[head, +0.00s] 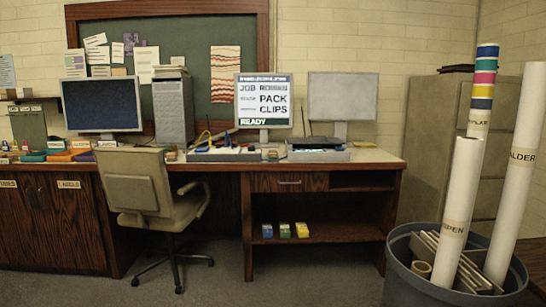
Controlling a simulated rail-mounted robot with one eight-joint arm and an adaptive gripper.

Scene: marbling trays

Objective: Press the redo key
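No key that I can read as redo shows in the head view; any such key is too small or hidden. A grey device (318,155) with a dark top and a pale lit strip lies on the desk right of centre. A lit monitor (264,101) behind it to the left reads "JOB", "PACK CLIPS" and "READY". My gripper is not in view.
The wooden desk (385,161) spans the back wall. An office chair (140,190) stands at its left front. A grey bin (400,285) with tall paper rolls (515,175) stands at the right. A dark monitor (101,105) is far left. The floor (310,285) before the desk's right half is clear.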

